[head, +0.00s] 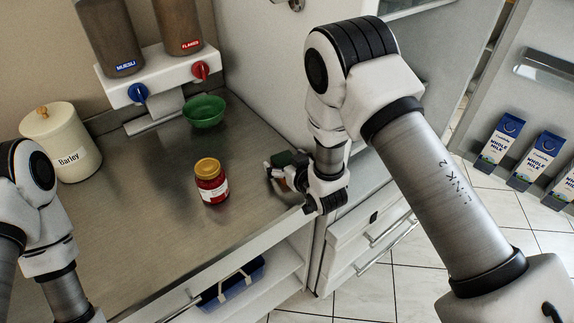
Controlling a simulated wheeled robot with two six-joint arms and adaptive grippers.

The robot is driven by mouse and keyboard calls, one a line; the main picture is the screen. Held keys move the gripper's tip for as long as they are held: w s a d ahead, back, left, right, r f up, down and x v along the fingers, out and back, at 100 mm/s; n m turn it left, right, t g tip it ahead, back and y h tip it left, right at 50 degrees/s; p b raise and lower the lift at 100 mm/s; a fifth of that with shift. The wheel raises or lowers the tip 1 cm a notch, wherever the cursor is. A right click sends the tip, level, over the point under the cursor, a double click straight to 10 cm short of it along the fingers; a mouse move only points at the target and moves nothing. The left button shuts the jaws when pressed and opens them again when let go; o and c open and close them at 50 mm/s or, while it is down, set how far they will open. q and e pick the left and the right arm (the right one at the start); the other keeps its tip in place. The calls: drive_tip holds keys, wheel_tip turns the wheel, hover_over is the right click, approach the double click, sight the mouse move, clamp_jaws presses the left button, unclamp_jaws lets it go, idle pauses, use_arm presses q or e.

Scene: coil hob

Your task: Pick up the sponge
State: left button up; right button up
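A small dark green block (284,158), which looks like the sponge, is at the right end of the steel counter, against my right gripper (281,174). The gripper's fingers point left, low over the counter's edge, and the gripper hides part of the block. I cannot tell whether the fingers are closed on it or only beside it. My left arm comes in at the left edge, and its gripper is out of view below the frame.
A red jar (211,182) with a yellow lid stands on the counter (150,230) left of the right gripper. Behind are a green bowl (204,111), a Barley canister (62,143) and a cereal dispenser (158,75). A tall white panel (262,60) stands behind the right arm.

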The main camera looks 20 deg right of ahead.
drive_tip(key=shift+f, duration=0.1)
drive_tip(key=c, duration=0.7)
